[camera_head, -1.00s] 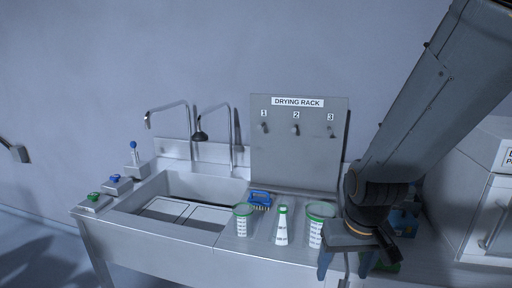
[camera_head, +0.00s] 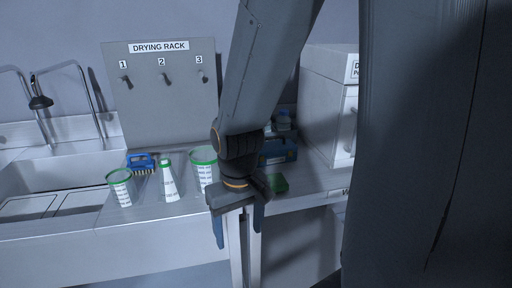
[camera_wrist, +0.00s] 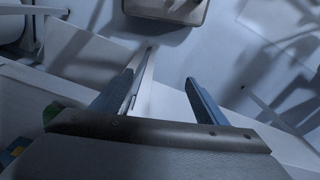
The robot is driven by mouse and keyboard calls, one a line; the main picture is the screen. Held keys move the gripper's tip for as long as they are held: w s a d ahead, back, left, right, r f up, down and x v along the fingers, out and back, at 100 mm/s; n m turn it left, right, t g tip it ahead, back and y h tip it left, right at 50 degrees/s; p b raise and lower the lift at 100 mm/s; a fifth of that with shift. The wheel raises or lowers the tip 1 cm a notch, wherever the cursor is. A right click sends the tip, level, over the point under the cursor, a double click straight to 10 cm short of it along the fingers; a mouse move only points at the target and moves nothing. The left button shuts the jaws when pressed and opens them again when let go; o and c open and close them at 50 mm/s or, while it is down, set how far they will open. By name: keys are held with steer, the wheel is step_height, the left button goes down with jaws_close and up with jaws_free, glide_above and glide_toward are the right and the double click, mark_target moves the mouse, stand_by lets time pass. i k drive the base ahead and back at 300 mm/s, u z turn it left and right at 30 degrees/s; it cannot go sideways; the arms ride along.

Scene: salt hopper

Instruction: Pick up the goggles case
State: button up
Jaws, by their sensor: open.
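I cannot pick out a goggles case for sure in either view. A blue box (camera_head: 277,151) stands on the counter behind my arm in the head view, partly hidden by it; I cannot tell what it is. A small green item (camera_head: 278,184) lies in front of it, beside my wrist. My gripper (camera_head: 238,234) points down in front of the counter's front edge, open and empty. In the wrist view its two blue fingers (camera_wrist: 152,92) stand apart with nothing between them.
A sink (camera_head: 60,177) lies at left. A white cabinet (camera_head: 325,105) stands at right on the counter (camera_head: 310,178).

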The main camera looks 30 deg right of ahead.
mark_target(284, 151)
steer(key=k, duration=1.25)
steer(key=z, duration=0.7)
steer(key=i, duration=0.9)
steer(key=u, duration=0.45)
steer(key=i, duration=0.85)
steer(key=u, duration=0.15)
